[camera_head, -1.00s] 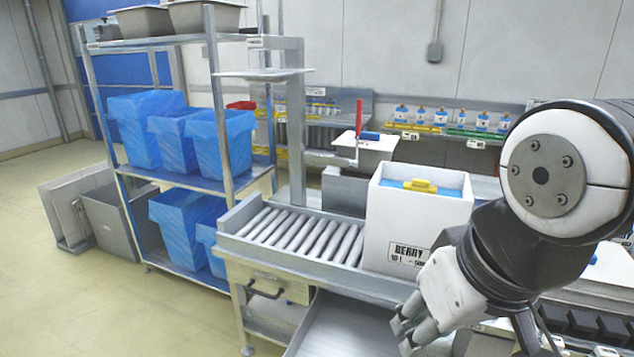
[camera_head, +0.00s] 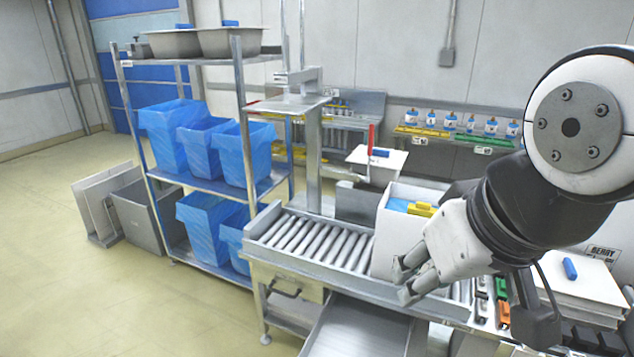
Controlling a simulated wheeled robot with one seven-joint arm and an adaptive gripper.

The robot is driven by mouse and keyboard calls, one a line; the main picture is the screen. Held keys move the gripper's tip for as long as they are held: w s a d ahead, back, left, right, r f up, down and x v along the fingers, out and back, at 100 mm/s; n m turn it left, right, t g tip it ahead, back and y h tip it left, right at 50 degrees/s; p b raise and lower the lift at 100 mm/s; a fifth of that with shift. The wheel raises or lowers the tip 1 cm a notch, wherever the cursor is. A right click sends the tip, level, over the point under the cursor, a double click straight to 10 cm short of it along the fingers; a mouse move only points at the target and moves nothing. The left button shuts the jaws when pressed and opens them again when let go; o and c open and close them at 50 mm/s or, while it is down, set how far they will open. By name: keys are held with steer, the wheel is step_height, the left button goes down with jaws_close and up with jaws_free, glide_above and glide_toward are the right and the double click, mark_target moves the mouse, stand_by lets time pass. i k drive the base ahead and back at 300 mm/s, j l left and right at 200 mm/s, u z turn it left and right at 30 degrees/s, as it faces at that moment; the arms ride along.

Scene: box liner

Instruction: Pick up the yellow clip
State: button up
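The yellow clip (camera_head: 422,209) sits at the top of the white box (camera_head: 388,240), on the blue liner (camera_head: 398,205) at its opening. The box stands on the roller conveyor. My gripper (camera_head: 403,282) is in front of the box in the picture, lower than the clip and apart from it. Its fingers point down and left with a gap between them, and nothing shows in the gap. My gripper and arm hide the right part of the box and its front label.
The roller conveyor (camera_head: 315,244) runs left of the box, with a metal chute (camera_head: 355,335) below. A shelf with blue-lined bins (camera_head: 165,135) stands at left. Flat white cartons (camera_head: 575,275) and coloured clips (camera_head: 503,313) lie at right. A small scale-like stand (camera_head: 290,103) rises behind the conveyor.

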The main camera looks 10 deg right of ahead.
mark_target(421, 209)
steer(key=i+j+z, duration=0.1)
steer(key=i+j, duration=0.5)
steer(key=i, duration=0.2)
steer(key=i+j+z, duration=0.15)
steer(key=i+j, duration=0.5)
steer(key=i, duration=0.15)
steer(key=i+j+z, duration=0.1)
steer(key=z, duration=1.2)
